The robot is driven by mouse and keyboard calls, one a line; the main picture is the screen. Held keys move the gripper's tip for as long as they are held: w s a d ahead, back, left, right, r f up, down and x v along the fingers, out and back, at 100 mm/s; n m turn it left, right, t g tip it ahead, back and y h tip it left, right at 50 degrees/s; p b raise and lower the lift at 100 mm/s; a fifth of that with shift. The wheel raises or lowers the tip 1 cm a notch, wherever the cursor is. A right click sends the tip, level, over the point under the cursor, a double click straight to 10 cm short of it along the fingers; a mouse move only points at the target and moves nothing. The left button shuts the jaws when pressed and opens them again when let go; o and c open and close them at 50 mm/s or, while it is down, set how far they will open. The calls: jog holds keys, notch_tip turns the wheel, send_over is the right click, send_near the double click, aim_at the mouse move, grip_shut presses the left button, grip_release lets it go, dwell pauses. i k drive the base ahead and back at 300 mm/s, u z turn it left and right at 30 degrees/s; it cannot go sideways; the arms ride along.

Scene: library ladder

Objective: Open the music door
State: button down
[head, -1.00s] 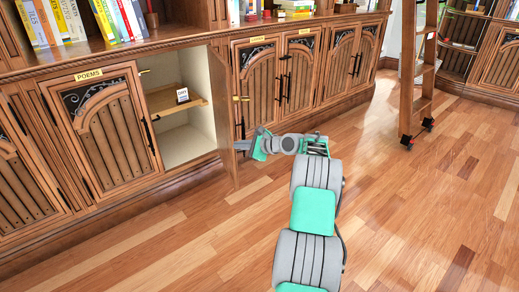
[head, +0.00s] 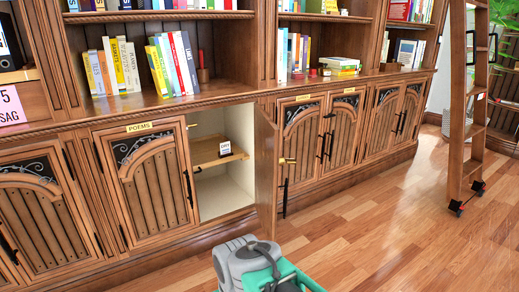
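One cabinet door (head: 266,170) stands swung out toward the room, seen nearly edge-on, just right of the POEMS door (head: 150,185). Its front and any label on it are turned away, so I cannot read which door it is. Behind it the compartment (head: 222,190) is open, with a wooden shelf (head: 212,155) and a small white card (head: 225,148) on it. Labels (head: 304,98) on the doors further right are too small to read. My gripper is not in view; only a grey and green part of my arm shows at the bottom.
Bookshelves with books (head: 172,62) run above the cabinets. A wooden ladder (head: 468,110) on wheels stands at the right. The wood floor (head: 380,230) in front of the cabinets is clear.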

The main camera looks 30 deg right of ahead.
aim_at(267, 134)
jog(key=u, duration=0.35)
jog(key=i, duration=0.9)
jog(key=u, duration=0.55)
